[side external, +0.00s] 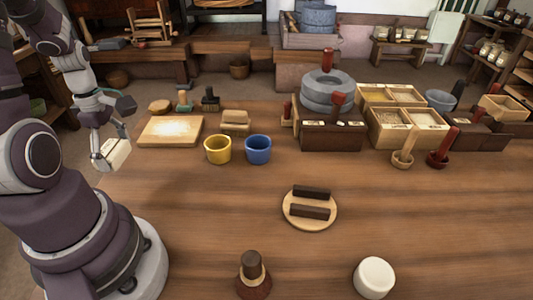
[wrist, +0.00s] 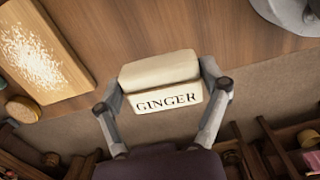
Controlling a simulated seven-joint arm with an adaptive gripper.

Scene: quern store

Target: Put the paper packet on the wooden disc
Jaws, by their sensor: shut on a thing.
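The paper packet (wrist: 158,72) is cream-coloured with a "GINGER" label. My gripper (wrist: 162,84) is shut on it, one finger at each end. In the side view the packet (side external: 117,155) is held in the air at the table's left edge, apart from the tabletop. The round pale wooden disc (side external: 312,225) lies on the middle of the table, well to the right of my gripper, and two dark bars rest on it with a strip of bare wood between them. The disc does not show in the wrist view.
A floured board (side external: 170,130), a tan bundle (side external: 235,120), a yellow cup (side external: 217,150) and a blue cup (side external: 258,149) stand at the back left. A stone quern (side external: 328,88) and boxes stand behind the disc. A white round pot (side external: 374,277) is in front. Table left of the disc is clear.

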